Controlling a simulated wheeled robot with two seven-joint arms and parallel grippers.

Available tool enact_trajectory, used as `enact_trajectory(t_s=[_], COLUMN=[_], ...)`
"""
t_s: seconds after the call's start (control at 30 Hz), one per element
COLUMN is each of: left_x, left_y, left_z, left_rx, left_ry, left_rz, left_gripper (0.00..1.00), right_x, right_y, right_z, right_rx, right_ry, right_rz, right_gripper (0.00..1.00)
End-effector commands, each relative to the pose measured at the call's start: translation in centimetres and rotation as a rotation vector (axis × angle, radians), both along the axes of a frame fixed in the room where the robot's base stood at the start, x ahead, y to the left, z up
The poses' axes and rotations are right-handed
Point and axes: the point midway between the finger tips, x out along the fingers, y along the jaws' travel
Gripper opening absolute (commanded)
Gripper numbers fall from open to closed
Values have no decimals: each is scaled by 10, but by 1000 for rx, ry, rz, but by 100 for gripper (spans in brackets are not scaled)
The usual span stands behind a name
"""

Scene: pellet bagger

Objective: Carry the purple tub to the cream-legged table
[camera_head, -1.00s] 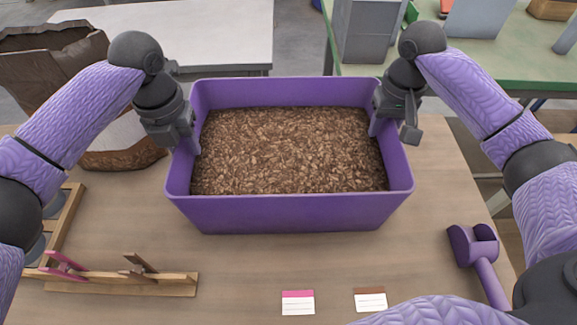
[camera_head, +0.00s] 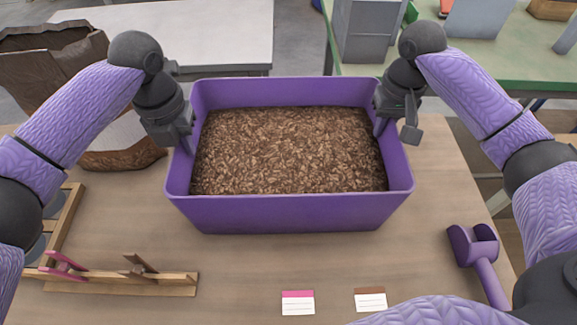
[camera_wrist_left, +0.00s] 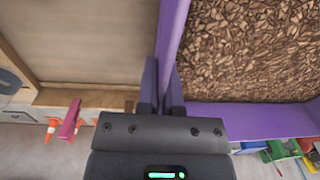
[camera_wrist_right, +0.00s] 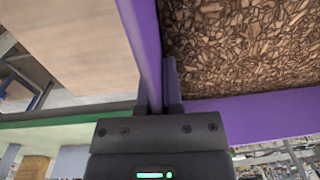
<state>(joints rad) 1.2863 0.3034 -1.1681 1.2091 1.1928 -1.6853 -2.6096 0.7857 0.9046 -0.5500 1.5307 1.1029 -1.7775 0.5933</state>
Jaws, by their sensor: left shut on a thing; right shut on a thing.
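The purple tub (camera_head: 290,213) stands in the middle of the wooden table in the head view, filled with brown pellets or chips (camera_head: 290,150). My left gripper (camera_head: 188,147) is shut on the tub's left wall, and my right gripper (camera_head: 380,128) is shut on its right wall. In the left wrist view the fingers (camera_wrist_left: 162,95) straddle the purple wall. In the right wrist view the fingers (camera_wrist_right: 160,90) do the same. Two tables stand behind, one pale-topped (camera_head: 190,38) and one green-topped (camera_head: 470,68); I cannot tell which has cream legs.
A wooden rack with clips (camera_head: 120,280) lies front left, a purple scoop (camera_head: 475,250) front right. Two labels (camera_head: 298,303) (camera_head: 370,300) lie at the front. A brown sack (camera_head: 60,70) is behind left. Grey bins (camera_head: 365,32) stand on the green table.

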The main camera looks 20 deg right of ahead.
Motion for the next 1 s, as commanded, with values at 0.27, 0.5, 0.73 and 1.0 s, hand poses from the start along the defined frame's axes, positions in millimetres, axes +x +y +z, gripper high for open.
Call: enact_trajectory(t_s=[0.27, 0.5, 0.73, 1.0], left_x=[0, 0, 0, 0], left_y=[0, 0, 0, 0], left_z=[0, 0, 1, 30], left_rx=[1, 1, 0, 1], left_ry=[-1, -1, -2, -13], left_rz=[0, 0, 0, 1], left_gripper=[0, 0, 0, 0], right_x=[0, 0, 0, 0], right_y=[0, 0, 0, 0], right_z=[0, 0, 1, 30], right_rx=[0, 0, -1, 0], right_ry=[0, -1, -2, -12], right_rz=[0, -1, -1, -1], right_gripper=[0, 0, 0, 0])
